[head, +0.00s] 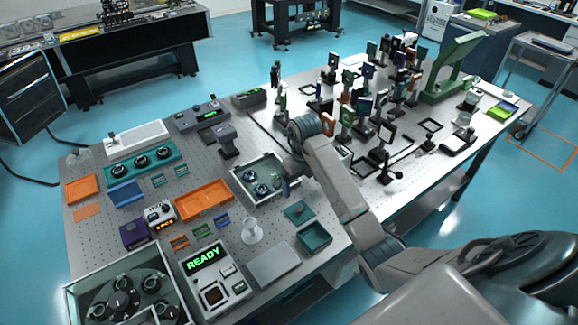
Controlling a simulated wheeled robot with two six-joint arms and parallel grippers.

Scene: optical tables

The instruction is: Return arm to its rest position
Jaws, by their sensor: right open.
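My right arm (345,195) comes in from the lower right and reaches over the middle of the optical table (110,225). Its wrist is bent down above the table. My right gripper (284,186) is open and points down at the right side of a grey tray (240,181) with round dark-topped parts in it. The fingertips look small and partly merge with the tray behind them. I cannot tell whether they touch anything. I see nothing held between them. My left gripper is not in view.
Many upright optic mounts (365,75) crowd the table's far right, near my forearm. A green stand (452,65) rises at the right end. A teal box (314,236) and a flat grey plate (274,263) lie below the arm. A READY device (212,275) stands front left.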

